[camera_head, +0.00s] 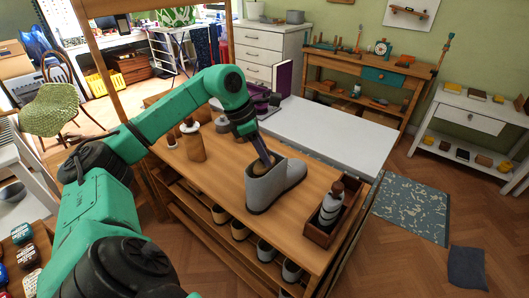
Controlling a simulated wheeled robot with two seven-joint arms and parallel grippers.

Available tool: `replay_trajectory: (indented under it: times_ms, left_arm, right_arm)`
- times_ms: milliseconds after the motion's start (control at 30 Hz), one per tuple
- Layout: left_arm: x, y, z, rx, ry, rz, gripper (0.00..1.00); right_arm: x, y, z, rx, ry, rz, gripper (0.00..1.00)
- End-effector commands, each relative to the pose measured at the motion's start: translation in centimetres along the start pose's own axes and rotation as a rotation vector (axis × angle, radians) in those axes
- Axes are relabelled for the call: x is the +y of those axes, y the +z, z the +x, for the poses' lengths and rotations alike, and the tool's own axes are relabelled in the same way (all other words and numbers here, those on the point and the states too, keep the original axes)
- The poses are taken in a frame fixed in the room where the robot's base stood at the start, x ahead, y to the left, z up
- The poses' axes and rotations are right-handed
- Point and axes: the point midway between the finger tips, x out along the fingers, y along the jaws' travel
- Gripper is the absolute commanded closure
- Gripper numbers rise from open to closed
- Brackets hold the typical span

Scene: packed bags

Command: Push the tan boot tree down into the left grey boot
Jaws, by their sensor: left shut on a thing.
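My left gripper (265,160) points down into the opening from above and is shut on the boot tree. How deep the tree sits is hard to tell. My right gripper is not in view.
A wooden tray (333,227) with a bottle stands to the boot's right. Tan upright items (194,146) stand left of it. A pale board (330,126) lies behind. Several shoes sit on the shelf below. Some bare bench top (231,190) shows left of the boot.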

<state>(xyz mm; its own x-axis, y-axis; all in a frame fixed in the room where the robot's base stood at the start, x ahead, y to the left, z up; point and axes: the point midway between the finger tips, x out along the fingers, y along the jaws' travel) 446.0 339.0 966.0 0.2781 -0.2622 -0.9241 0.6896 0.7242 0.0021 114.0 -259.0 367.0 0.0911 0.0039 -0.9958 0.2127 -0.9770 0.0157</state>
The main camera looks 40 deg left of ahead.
Motion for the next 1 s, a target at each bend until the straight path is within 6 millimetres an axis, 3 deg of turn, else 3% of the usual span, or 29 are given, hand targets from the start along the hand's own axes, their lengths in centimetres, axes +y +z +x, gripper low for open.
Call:
replay_trajectory:
  times_ms: [300,333,400,633,733,833,1000]
  left_arm:
    - [0.0,-0.5,1.3,-0.001,0.0,0.0,1.0]
    - [0.0,-0.5,1.1,-0.001,0.001,0.0,0.55]
    - [0.0,-0.4,1.1,0.0,0.0,0.0,0.31]
    - [0.0,-0.5,1.0,0.002,-0.001,0.0,0.31]
    - [0.1,-0.5,-0.1,0.001,0.002,0.0,0.31]
    - [0.1,-0.4,-2.4,-0.001,0.004,0.0,0.31]
    - [0.1,-0.2,-8.0,-0.004,0.005,-0.001,0.31]
  right_arm:
    - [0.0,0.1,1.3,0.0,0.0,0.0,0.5]
    - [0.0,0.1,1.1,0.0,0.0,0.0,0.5]
    - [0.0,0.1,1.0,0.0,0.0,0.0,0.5]
    - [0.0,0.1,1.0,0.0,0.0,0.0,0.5]
    - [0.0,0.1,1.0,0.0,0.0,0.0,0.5]
    - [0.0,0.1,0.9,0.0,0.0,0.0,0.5]
    - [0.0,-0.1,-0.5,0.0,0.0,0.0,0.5]
